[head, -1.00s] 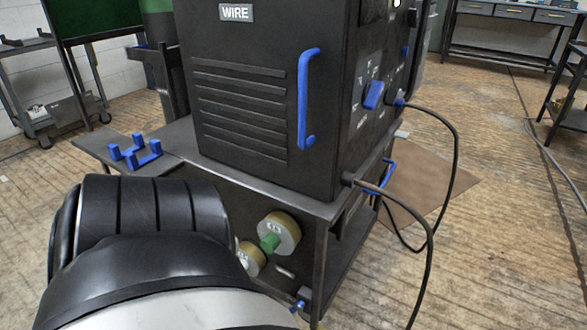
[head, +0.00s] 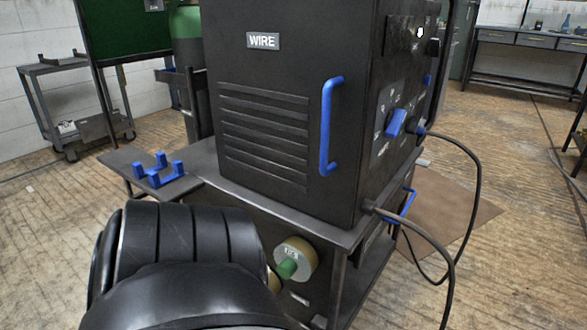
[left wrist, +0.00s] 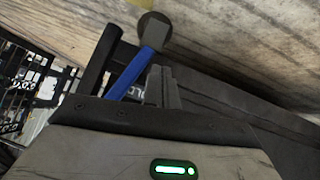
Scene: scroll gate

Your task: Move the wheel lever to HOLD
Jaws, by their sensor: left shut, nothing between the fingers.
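In the left wrist view a blue bar (left wrist: 132,74) slants up to a dark round end (left wrist: 154,27); it may be the wheel lever, but I cannot be sure. My left gripper (left wrist: 162,86) shows grey fingers right beside the bar, shut with nothing between them. Whether they touch the bar is unclear. In the head view my left arm covers the lower left and my gripper is hidden. No HOLD mark is readable in either view. My right gripper is out of view.
A black cabinet marked WIRE (head: 262,130) with a blue handle (head: 327,126) and blue knob (head: 396,121) stands on a cart (head: 338,238). Blue brackets (head: 159,175) sit on its side shelf. Cables (head: 475,200) loop down at the right. Open floor lies left and right.

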